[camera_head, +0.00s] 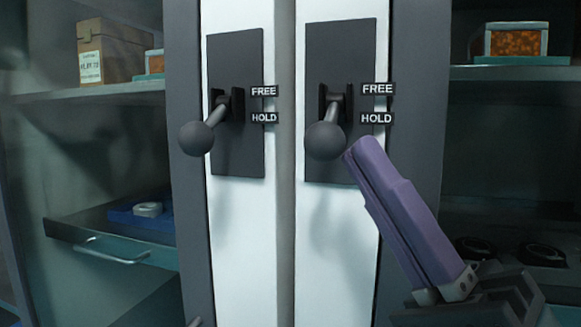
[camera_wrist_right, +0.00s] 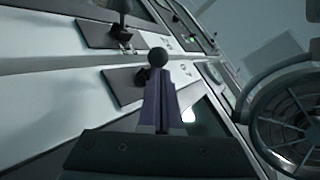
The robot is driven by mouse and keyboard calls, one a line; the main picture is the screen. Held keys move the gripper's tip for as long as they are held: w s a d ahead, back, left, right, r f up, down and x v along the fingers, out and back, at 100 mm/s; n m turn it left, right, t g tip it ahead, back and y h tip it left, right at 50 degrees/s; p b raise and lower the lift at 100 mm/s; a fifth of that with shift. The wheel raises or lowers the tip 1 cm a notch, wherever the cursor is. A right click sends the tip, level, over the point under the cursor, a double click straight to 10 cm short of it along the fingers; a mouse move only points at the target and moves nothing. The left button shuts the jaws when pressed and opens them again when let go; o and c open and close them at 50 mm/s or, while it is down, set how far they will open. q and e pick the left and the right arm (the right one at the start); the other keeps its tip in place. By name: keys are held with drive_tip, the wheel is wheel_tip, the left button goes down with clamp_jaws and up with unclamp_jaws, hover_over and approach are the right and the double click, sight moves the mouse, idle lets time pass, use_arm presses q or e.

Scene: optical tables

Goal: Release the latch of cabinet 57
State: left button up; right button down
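Two dark latch plates stand side by side on white door strips. The left plate (camera_head: 238,155) has a lever with a ball knob (camera_head: 196,138). The right plate (camera_head: 355,60) has a lever with a ball knob (camera_head: 325,141). Both knobs hang low, around the HOLD labels. No number 57 is readable. My right gripper (camera_head: 362,150) has purple fingers pressed together, with its tip just right of and below the right knob. In the right wrist view the shut fingers (camera_wrist_right: 160,95) point at a knob (camera_wrist_right: 157,57) just beyond their tips; contact is unclear. My left gripper does not show.
FREE (camera_head: 377,89) and HOLD (camera_head: 377,118) labels sit beside the right lever. Open shelves flank the doors, with a brown box (camera_head: 110,52) at left and an amber-coloured box (camera_head: 516,40) at right. A round wire guard (camera_wrist_right: 290,115) shows in the wrist view.

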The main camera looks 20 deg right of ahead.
use_arm(q)
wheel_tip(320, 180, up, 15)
drive_tip(key=p, duration=1.4)
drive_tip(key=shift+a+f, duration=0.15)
use_arm(e)
drive_tip(key=r+m+h, duration=0.1)
drive_tip(key=m+h, duration=0.3)
drive_tip(key=s+a+r+m+h, duration=0.1)
drive_tip(key=m+h, duration=0.4)
drive_tip(key=s+r+m+h, duration=0.1)
drive_tip(key=r+m+h, duration=0.1)
drive_tip(key=m+h, duration=0.2)
drive_tip(key=shift+a+m, duration=0.2)
drive_tip(key=shift+m, duration=0.3)
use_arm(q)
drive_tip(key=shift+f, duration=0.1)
